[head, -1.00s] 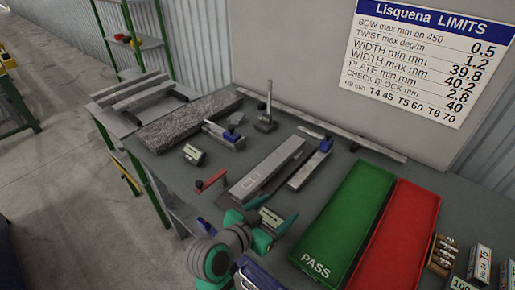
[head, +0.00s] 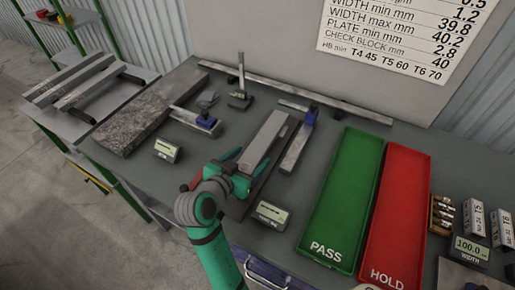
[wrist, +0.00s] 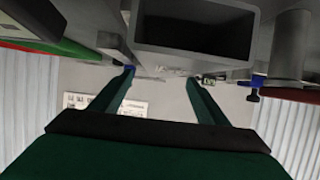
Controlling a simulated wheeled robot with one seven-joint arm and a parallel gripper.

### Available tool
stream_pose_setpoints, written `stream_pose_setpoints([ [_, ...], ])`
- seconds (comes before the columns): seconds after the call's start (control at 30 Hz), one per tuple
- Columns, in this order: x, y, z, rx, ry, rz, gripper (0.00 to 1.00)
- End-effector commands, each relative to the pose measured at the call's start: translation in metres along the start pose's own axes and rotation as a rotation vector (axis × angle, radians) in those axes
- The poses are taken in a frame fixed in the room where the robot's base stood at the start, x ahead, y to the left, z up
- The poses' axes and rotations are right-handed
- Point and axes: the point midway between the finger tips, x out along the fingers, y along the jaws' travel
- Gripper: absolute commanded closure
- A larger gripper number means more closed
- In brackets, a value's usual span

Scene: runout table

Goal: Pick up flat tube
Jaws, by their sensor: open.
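The flat tube (head: 264,141) is a grey rectangular bar lying on a dark plate in the middle of the table. In the wrist view its hollow, rectangular open end (wrist: 195,36) faces the camera at the top of the picture. My gripper (head: 242,168) is at the tube's near end in the head view, with its green fingers spread. In the wrist view the two fingers (wrist: 160,88) are apart with nothing between them, and the tube end shows above them in the picture. Whether a finger touches the tube cannot be told.
A green PASS tray (head: 345,195) and a red HOLD tray (head: 396,215) lie to the right. A clamp-like tool with a blue knob (head: 298,143) stands close right of the tube. Small displays (head: 268,216) (head: 167,150) and a granite slab (head: 150,112) are nearby. More bars lie on a left rack.

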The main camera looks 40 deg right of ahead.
Motion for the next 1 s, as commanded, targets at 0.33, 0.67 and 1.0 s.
stream_pose_setpoints([
  [0.33,0.034,-0.005,0.004,-0.001,-0.001,0.003,0.31],
  [0.67,0.057,-0.006,0.004,0.001,0.0,0.0,0.31],
  [1.0,0.057,-0.006,0.003,0.001,0.0,0.0,0.79],
])
